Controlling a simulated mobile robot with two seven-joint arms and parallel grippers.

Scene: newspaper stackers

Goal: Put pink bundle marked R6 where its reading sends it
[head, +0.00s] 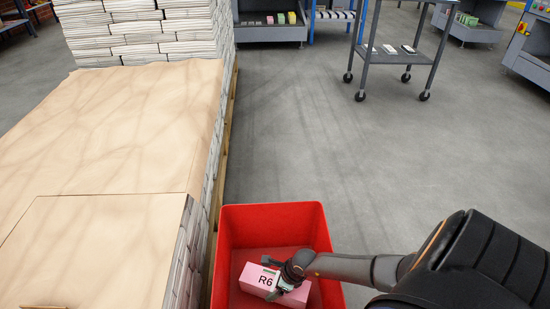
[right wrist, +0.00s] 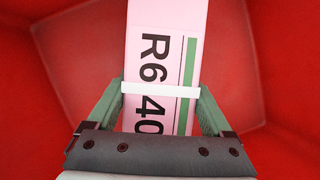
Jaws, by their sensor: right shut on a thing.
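The pink bundle (head: 257,280) marked R6 is inside the red bin (head: 272,212), low in the head view. My right gripper (head: 288,277) reaches down into the bin and is shut on the bundle. In the right wrist view the bundle (right wrist: 158,50) lies between the two fingers (right wrist: 160,95), with a white band across it, a green stripe and the print "R6 40". Red bin walls surround it there. Whether the bundle touches the bin floor I cannot tell. My left gripper is not in view.
A pallet stack covered with tan sheets (head: 110,130) stands left of the bin, with piled newspapers (head: 150,30) behind. A grey wheeled cart (head: 400,55) and grey cabinets (head: 270,30) stand at the back. The grey floor (head: 400,150) between is clear.

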